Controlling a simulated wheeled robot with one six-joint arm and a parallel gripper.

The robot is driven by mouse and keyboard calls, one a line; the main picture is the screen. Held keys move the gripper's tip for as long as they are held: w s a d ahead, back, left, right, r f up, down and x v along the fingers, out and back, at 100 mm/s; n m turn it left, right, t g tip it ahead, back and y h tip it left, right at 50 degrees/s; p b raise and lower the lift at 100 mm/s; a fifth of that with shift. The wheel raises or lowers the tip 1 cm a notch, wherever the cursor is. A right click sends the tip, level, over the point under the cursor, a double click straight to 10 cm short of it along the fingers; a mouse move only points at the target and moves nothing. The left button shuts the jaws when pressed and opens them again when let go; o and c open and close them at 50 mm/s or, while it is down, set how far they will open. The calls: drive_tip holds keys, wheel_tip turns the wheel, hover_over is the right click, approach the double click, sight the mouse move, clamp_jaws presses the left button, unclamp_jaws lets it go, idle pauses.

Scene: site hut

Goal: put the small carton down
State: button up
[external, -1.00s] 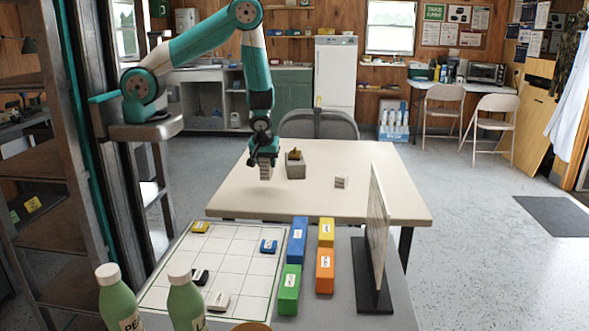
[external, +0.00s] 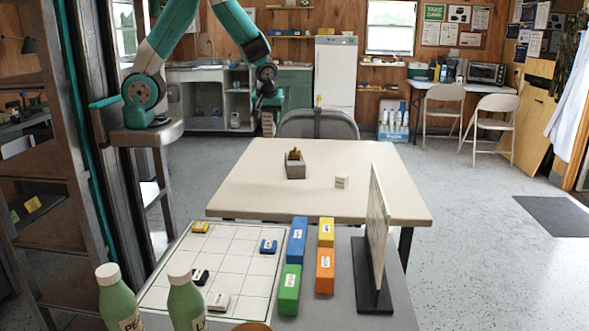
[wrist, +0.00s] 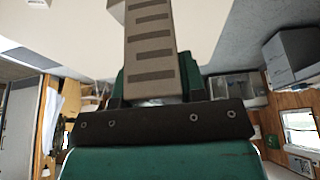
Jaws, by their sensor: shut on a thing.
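My gripper (external: 267,102) is shut on the small carton (external: 268,124), which hangs upright below the fingers. The carton is in the air, apart from the table (external: 240,195), and shows near the table's far left corner. In the wrist view my gripper (wrist: 152,92) grips the carton (wrist: 150,45), a pale grey-beige block with a row of dark stripes. Part of the carton is hidden by the fingers and the picture edge.
On the table stand a grey open box (external: 296,170) with brownish things in it and a small white block (external: 342,181). The table's left and front parts are clear. A folding chair (external: 318,124) stands behind it. An upright panel (external: 377,235) stands nearer, beside coloured blocks.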

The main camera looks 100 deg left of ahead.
drive_tip(key=w+a+f+n+g+b, duration=0.1)
drive_tip(key=a+n+b, duration=0.35)
drive_tip(key=a, duration=0.95)
drive_tip(key=s+a+n+g+h+b, duration=0.1)
drive_tip(key=s+a+n+b, duration=0.15)
drive_tip(key=a, duration=0.55)
drive_tip(key=s+a+n+g+b, duration=0.1)
drive_tip(key=s+a+n+b, duration=0.2)
drive_tip(key=a, duration=0.4)
drive_tip(key=shift+m, duration=0.5)
drive_tip(key=f, duration=1.2)
drive_tip(key=s+f, duration=0.1)
drive_tip(key=f, duration=0.5)
drive_tip(key=shift+a+f, duration=0.2)
drive_tip(key=shift+f, duration=0.15)
drive_tip(key=shift+f, duration=0.1)
drive_tip(key=shift+f+b, duration=0.15)
drive_tip(key=shift+b, duration=0.2)
drive_tip(key=o, duration=0.9)
drive_tip(key=shift+r, duration=0.2)
drive_tip(key=v, duration=1.2)
